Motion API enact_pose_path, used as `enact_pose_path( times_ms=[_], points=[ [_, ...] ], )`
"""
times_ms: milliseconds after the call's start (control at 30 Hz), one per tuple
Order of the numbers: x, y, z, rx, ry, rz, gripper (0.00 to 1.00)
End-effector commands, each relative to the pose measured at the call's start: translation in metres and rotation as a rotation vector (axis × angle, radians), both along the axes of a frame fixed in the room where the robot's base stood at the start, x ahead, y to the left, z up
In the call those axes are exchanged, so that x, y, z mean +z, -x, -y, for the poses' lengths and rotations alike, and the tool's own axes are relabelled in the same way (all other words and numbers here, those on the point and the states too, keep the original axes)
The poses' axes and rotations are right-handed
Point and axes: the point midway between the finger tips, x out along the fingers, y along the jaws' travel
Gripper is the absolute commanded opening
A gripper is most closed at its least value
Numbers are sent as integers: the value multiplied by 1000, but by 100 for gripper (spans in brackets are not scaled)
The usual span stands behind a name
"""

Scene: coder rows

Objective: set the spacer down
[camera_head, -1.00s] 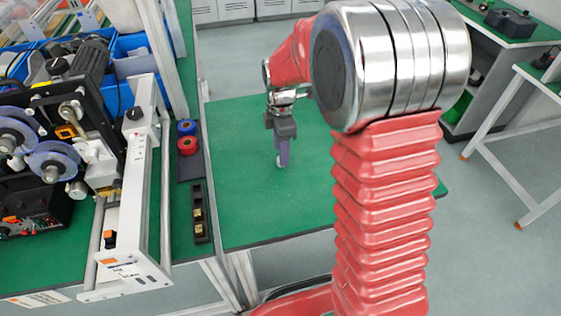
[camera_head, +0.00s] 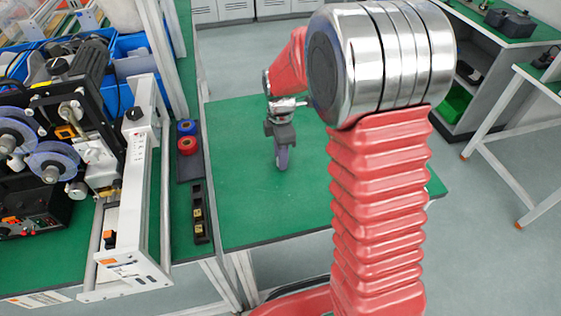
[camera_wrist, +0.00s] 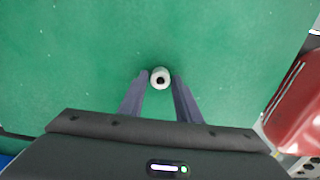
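The spacer is a small white ring with a dark hole, seen end-on in the wrist view (camera_wrist: 160,77). It sits between the tips of my gripper's two grey-purple fingers (camera_wrist: 160,80), which appear to press it from both sides. In the head view my gripper (camera_head: 281,165) points down over the green table (camera_head: 245,205). There the spacer is mostly hidden by the fingers. I cannot tell whether its underside touches the table.
The green tabletop around the fingers is clear. To the left lie a blue and a red roll (camera_head: 187,146) on a dark mat and a narrow black tray (camera_head: 200,215) with brass-coloured pieces. A machine with reels (camera_head: 50,160) stands farther left.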

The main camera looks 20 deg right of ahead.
Motion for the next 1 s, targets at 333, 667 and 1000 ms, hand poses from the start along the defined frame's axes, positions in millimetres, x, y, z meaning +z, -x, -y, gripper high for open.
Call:
enact_pose_path(
  times_ms=[333, 667, 1000],
  points=[
    [0, 0, 0, 0, 0, 0, 6],
    [1, 0, 0, 0, 0, 1, 0],
    [37, -1, 0, 0, 0, 4, 0]
  ],
)
